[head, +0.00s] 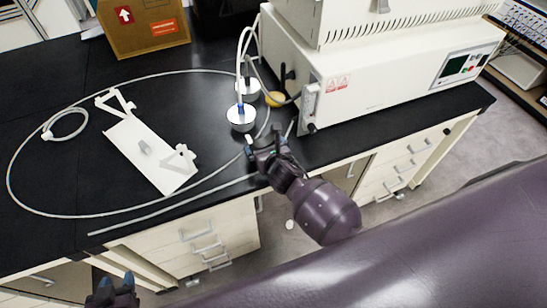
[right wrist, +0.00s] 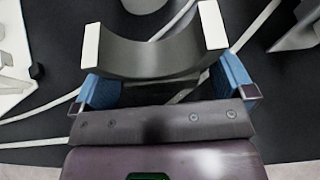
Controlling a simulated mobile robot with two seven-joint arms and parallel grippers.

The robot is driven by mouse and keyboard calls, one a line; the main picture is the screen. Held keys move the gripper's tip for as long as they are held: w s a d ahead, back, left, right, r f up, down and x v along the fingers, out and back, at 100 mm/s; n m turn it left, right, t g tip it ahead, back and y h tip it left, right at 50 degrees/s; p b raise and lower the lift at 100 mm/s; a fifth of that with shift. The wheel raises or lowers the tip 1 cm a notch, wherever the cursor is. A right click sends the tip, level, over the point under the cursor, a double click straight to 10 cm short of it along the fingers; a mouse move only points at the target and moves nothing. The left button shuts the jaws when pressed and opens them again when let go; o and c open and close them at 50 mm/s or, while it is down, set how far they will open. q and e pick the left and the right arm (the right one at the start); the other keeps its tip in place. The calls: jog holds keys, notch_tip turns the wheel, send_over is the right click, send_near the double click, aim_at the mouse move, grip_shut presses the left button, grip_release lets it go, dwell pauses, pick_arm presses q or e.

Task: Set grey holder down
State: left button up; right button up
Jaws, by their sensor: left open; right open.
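A grey curved holder (right wrist: 155,58), U-shaped with white end faces, lies between the blue fingertips of my right gripper (right wrist: 168,92) in the right wrist view. The jaws are open around it; I cannot tell whether they touch it. In the head view my right gripper (head: 262,150) is over the front edge of the black bench (head: 75,160), in front of the white machine; the holder is hard to make out there. My left gripper (head: 113,282) is open and empty at the bottom left, in front of the bench and away from the holder.
A white stand (head: 125,135) with a small grey piece on it lies on the bench to the left. A long pale tube (head: 30,200) loops around it. Round silver-topped vessels (head: 240,118) and a yellow item (head: 276,98) stand beside the white machine (head: 370,80). A cardboard box (head: 140,28) stands behind.

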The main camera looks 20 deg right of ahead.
jog(key=p+v, duration=0.1)
jog(key=v, duration=1)
jog(key=s+d+f+m+g, duration=0.1)
jog(key=s+d+m, duration=0.4)
jog(key=m, duration=1.2)
jog(key=s+d+f+m, duration=0.2)
jog(key=s+d+m, duration=0.4)
jog(key=m, duration=1.2)
jog(key=s, duration=0.4)
jog(key=shift+s+f+m+g+h, duration=0.2)
jog(key=shift+f+m+g+h, duration=0.1)
jog(key=shift+f+g, duration=0.1)
jog(key=shift+w+f, duration=0.1)
jog(key=shift+f, duration=0.1)
